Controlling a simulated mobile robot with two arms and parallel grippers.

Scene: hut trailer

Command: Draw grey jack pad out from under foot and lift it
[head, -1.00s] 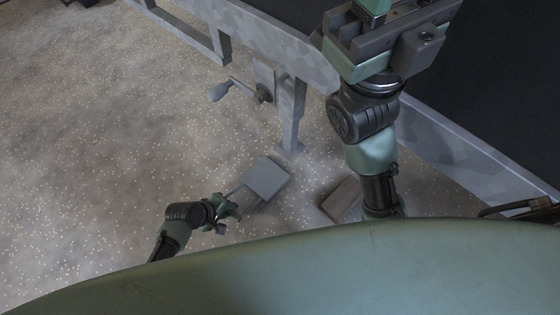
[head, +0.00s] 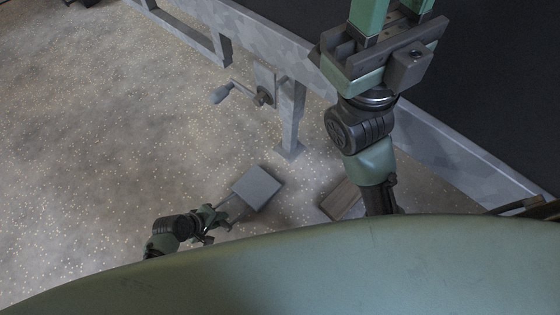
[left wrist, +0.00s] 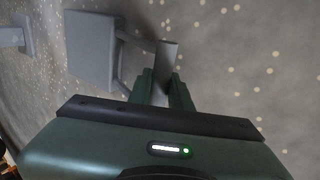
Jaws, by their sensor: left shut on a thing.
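The grey jack pad (head: 258,186) is a square plate lying clear of the foot (head: 289,150), on the near left side of it. My left gripper (head: 221,216) is shut on the pad's handle. In the left wrist view the pad (left wrist: 90,48) is at upper left, with the handle (left wrist: 163,62) between the green fingers. The foot plate (left wrist: 12,37) shows at the left edge there, apart from the pad. I cannot tell whether the pad is off the ground. My right gripper (head: 393,14) is raised at the top, its fingers apart and their tips cut off.
The leg above the foot joins a grey trailer frame (head: 300,66), with a crank handle (head: 232,91) sticking out left. A brown wooden block (head: 343,200) lies on the ground beside my right arm. The speckled ground (head: 100,150) to the left is free.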

